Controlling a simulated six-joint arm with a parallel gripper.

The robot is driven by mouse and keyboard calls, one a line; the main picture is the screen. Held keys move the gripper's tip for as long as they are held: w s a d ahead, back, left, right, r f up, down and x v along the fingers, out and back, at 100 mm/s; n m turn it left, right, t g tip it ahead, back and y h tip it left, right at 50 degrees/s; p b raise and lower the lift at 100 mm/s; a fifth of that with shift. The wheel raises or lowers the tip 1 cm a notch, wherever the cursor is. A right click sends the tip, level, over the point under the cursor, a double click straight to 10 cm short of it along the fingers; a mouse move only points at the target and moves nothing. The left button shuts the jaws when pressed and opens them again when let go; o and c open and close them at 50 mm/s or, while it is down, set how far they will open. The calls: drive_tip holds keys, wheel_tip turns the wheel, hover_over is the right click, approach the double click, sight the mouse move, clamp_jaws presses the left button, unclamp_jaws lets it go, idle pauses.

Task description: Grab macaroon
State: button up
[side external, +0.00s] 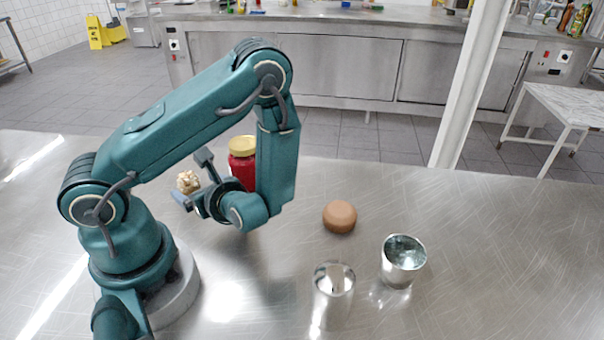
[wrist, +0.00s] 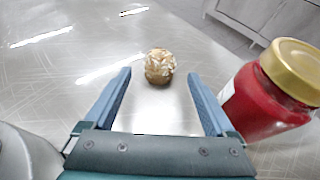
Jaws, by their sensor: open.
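The macaroon (side external: 187,182) is a small, lumpy, cream-and-brown piece on the steel table, left of the red jar in the side view. In the wrist view the macaroon (wrist: 160,66) lies straight ahead, centred between the fingers and at or just beyond their tips. My gripper (side external: 194,178) is open and low, its fingers pointing left toward the macaroon. In the wrist view the gripper (wrist: 160,75) has its two blue fingers wide apart with nothing between them but table. Neither finger visibly touches the macaroon.
A red jar with a gold lid (side external: 242,160) stands close to my gripper; in the wrist view the jar (wrist: 275,92) is just outside the right finger. A brown round item (side external: 340,216) and two metal cups (side external: 403,262) (side external: 333,298) stand farther right. Table beyond the macaroon is clear.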

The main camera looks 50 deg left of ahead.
sight(191, 183)
drive_tip(key=shift+x, duration=1.7)
drive_tip(key=c, duration=1.4)
drive_tip(key=shift+r, duration=0.2)
